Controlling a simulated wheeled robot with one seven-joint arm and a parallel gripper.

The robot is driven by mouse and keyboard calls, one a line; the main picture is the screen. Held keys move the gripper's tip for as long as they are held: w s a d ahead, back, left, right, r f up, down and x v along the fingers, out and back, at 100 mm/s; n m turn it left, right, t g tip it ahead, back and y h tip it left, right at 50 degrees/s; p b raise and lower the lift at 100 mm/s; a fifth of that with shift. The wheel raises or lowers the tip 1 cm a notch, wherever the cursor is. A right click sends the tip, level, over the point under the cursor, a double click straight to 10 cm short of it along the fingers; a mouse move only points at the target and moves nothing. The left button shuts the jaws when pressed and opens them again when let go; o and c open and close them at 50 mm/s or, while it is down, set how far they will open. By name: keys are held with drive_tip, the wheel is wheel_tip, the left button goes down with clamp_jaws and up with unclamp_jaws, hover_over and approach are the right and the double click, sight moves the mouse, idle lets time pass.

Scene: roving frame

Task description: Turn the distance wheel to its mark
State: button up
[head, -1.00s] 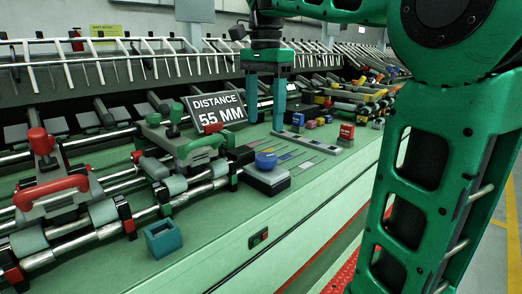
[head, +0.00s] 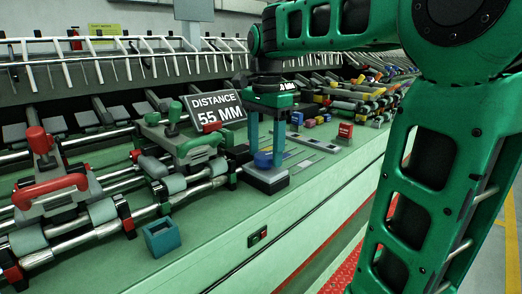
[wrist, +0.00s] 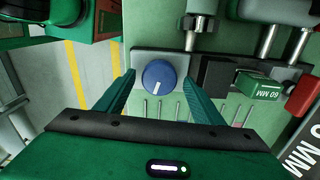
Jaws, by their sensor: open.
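The distance wheel is a blue round knob (wrist: 159,76) with a white pointer line, on a grey block (wrist: 144,58). In the wrist view the line points down and slightly left. In the head view the blue knob (head: 263,160) is partly hidden by my gripper (head: 265,150). My gripper (wrist: 158,92) is open, with one teal finger on each side of the knob. I cannot tell whether the fingers touch it or how high they are. A sign reading DISTANCE 55 MM (head: 216,107) stands behind. I cannot make out a mark around the knob.
A green block labelled 60 MM (wrist: 258,86) sits right of the knob in the wrist view. Rails with red and green handles (head: 50,190) fill the left. A teal open box (head: 162,238) stands at the front. A red block (head: 345,131) and a grey strip lie to the right.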

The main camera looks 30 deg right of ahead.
drive_tip(key=c, duration=1.1)
drive_tip(key=shift+o, duration=0.3)
drive_tip(key=shift+n, duration=0.3)
drive_tip(key=n, duration=0.8)
drive_tip(key=shift+w+r, duration=0.1)
drive_tip(key=n, duration=1.2)
drive_tip(key=shift+a+n, duration=0.1)
drive_tip(key=shift+n, duration=0.2)
